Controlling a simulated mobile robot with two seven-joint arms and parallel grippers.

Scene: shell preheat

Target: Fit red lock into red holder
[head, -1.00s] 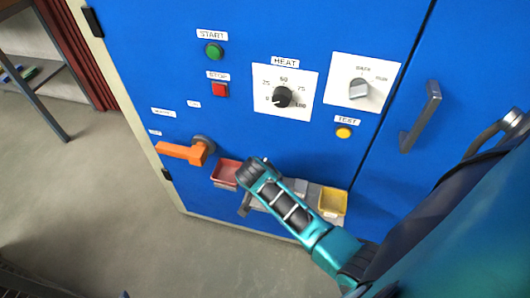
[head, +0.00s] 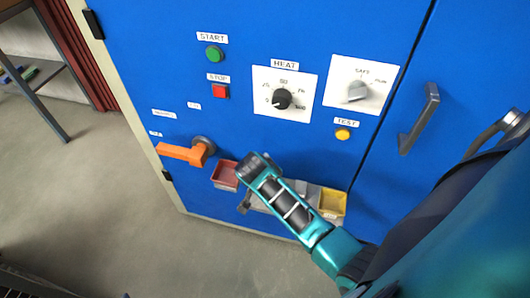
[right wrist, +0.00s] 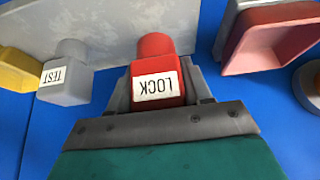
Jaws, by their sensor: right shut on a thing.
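The red lock (right wrist: 157,75), a block with a round red end and an upside-down LOCK label, sits between the grey fingers of my right gripper (right wrist: 158,90) in the right wrist view. The gripper is shut on it. The red holder (right wrist: 268,45) is an open, pinkish-red tray at the upper right there, apart from the lock. In the head view the red holder (head: 225,175) is on the lower blue cabinet front, just left of my right wrist. My arm hides the lock there. My left gripper is not in view.
A grey rack (right wrist: 105,25) lies behind the lock; I cannot tell whether they touch. A grey TEST piece (right wrist: 66,75) and a yellow holder (head: 332,203) are nearby. An orange handle (head: 182,153) sticks out left of the red holder. Buttons and dials are above.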

